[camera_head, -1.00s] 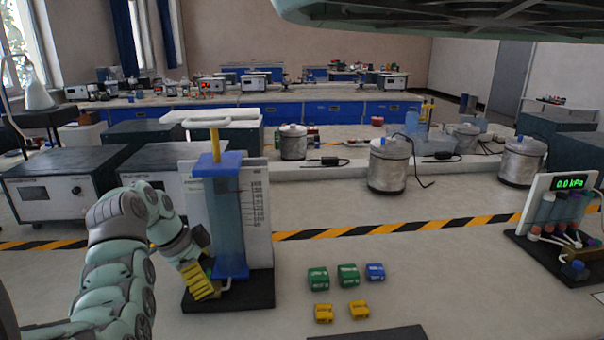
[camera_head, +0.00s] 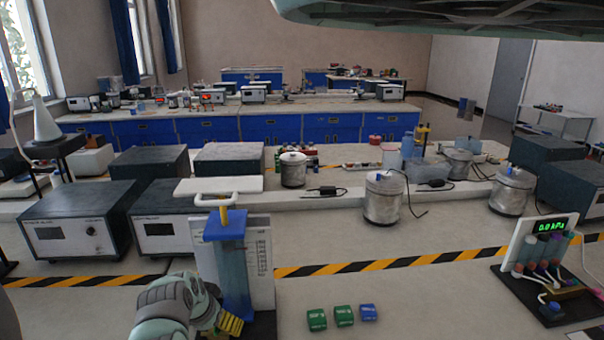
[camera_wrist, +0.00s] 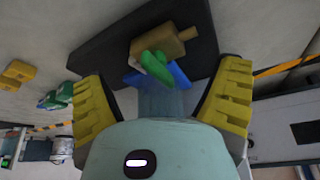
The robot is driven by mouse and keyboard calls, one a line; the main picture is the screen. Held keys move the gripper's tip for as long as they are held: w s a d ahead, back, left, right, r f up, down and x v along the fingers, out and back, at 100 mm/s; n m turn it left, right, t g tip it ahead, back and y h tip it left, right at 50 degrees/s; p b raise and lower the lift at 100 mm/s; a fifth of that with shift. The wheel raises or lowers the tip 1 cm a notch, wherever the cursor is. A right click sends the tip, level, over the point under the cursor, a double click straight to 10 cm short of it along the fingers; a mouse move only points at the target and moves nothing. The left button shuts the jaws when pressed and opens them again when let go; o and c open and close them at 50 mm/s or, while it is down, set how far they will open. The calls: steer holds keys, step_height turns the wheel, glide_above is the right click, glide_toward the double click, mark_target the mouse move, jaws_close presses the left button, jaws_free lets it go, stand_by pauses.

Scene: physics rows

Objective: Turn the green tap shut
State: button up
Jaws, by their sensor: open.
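The green tap (camera_wrist: 157,67) shows in the wrist view as a small green lever on a brass valve body (camera_wrist: 170,46), at the foot of a blue column. It lies between my gripper's (camera_wrist: 162,75) two yellow fingers, which are spread wide and apart from it. In the head view my gripper (camera_head: 230,322) is at the lower front of the blue water column (camera_head: 236,275), near the bottom edge. The tap is hidden there behind my gripper.
A scale board (camera_head: 261,262) stands behind the column on a dark base (camera_wrist: 190,20). Green blocks (camera_head: 317,319) and a blue block (camera_head: 368,312) lie to the right. A pressure display rig (camera_head: 545,250) stands far right. Grey instrument boxes (camera_head: 80,222) stand on the left.

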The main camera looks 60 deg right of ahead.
steer(key=n+p, duration=0.1)
steer(key=n, duration=0.1)
steer(key=n+t+y+p, duration=0.1)
steer(key=n, duration=0.1)
steer(key=shift+s+d, duration=0.1)
steer(key=shift+s, duration=0.1)
steer(key=b+v, duration=0.2)
steer(key=v, duration=1.4)
steer(key=w+a+r+n+t+h, duration=0.1)
steer(key=w+r+n+t+h, duration=0.15)
steer(key=w+t, duration=0.6)
steer(key=w+a+r+n+t+h, duration=0.1)
steer(key=w+a+r+n+t, duration=0.1)
steer(key=w+a+r+t, duration=0.3)
steer(key=shift+w+a+r, duration=0.95)
steer(key=shift+w+a, duration=0.3)
steer(key=shift+w, duration=0.55)
